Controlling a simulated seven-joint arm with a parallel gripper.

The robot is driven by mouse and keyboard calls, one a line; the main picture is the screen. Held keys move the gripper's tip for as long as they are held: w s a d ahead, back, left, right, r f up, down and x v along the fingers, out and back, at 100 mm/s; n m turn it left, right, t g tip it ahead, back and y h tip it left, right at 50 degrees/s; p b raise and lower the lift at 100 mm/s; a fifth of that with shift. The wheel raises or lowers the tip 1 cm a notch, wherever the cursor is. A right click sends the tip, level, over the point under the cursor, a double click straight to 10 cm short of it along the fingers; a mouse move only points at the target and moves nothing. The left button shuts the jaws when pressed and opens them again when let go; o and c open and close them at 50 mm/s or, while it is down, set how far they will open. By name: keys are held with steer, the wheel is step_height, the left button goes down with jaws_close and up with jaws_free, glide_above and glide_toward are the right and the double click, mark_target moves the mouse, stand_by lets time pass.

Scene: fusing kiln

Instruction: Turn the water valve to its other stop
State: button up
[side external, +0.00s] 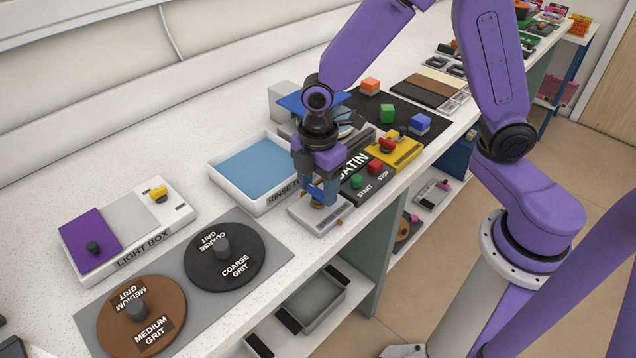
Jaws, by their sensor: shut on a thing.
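The water valve has a blue handle (316,192) and stands on a small light grey base plate (338,214) at the front edge of the bench. My gripper (318,184) points down over the valve and is shut on the blue handle. Brass-coloured parts show just below the handle. The fingers and wrist hide much of the handle, so its exact angle is hard to tell.
A white rinse tray (216,180) stands left of the valve. A dark panel with a green START button (357,181) and red STOP button (375,166) sits close on the right. A yellow box (402,152) is beyond it. Grit discs (233,276) lie front left.

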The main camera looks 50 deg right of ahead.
mark_target(318, 190)
steer(key=m, duration=0.9)
steer(key=shift+r, duration=0.1)
steer(key=m, duration=0.4)
steer(key=shift+m, duration=2.5)
steer(key=o, duration=1.1)
steer(key=shift+c, duration=0.2)
steer(key=shift+r, duration=0.1)
step_height(318, 190, up, 17)
